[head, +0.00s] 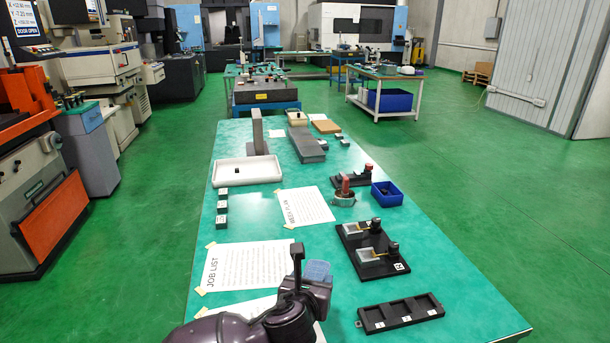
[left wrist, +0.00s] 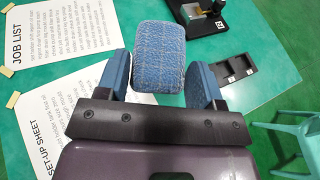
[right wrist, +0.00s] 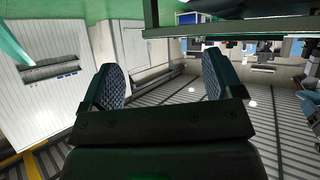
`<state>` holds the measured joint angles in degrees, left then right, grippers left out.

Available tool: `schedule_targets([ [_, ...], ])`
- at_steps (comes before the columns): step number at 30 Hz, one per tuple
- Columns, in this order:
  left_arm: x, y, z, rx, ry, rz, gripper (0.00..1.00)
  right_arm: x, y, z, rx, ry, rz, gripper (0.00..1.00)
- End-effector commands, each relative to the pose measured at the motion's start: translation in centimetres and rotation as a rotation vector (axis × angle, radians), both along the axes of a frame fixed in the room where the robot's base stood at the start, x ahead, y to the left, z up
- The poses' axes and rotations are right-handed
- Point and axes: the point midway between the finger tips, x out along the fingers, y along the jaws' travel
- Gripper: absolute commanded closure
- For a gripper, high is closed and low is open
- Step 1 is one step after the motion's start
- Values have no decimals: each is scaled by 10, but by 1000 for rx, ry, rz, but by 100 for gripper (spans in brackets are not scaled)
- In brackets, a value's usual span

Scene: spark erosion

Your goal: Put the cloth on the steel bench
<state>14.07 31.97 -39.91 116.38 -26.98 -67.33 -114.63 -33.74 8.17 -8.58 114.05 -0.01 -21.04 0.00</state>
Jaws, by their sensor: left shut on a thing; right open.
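The cloth is a blue, textured, folded pad (left wrist: 158,58) between the fingers of my left gripper (left wrist: 158,82). In the head view the cloth (head: 318,270) shows beside the left gripper (head: 306,272), over the near part of the green-topped table (head: 255,223). The left gripper is shut on the cloth, partly hidden by my arm in the head view. My right gripper (right wrist: 160,82) shows only in the right wrist view, open and empty. A metal-framed bench (head: 384,72) stands at the back right; I cannot tell whether it is the steel bench.
The near table carries a black tray (head: 400,313), black fixtures (head: 368,250), a blue bin (head: 387,194), a white tray (head: 247,171) and paper sheets (head: 250,265). Machines line the left side. Another table (head: 265,92) stands beyond.

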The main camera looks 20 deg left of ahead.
Motion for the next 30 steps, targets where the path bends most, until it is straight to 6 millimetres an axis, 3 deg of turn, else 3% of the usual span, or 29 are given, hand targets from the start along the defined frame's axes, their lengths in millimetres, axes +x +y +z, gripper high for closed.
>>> schedule_targets([
  [1, 9, -6, 10, -8, 3, 18, 62, -2, 0, 7, 0, 2, -2, 14],
  [6, 27, -16, 22, -10, 24, 58, 62, -8, -1, 12, 1, 13, -5, 14],
  [16, 34, -20, 21, -9, 38, 74, 62, -12, -2, 8, 0, 25, -7, 14],
  [20, 34, -20, 3, -9, 41, 76, 62, -9, -2, 7, 0, 21, -6, 14],
  [30, 33, -21, -72, -10, 42, 74, 62, -1, 0, 1, 1, 0, -1, 14],
])
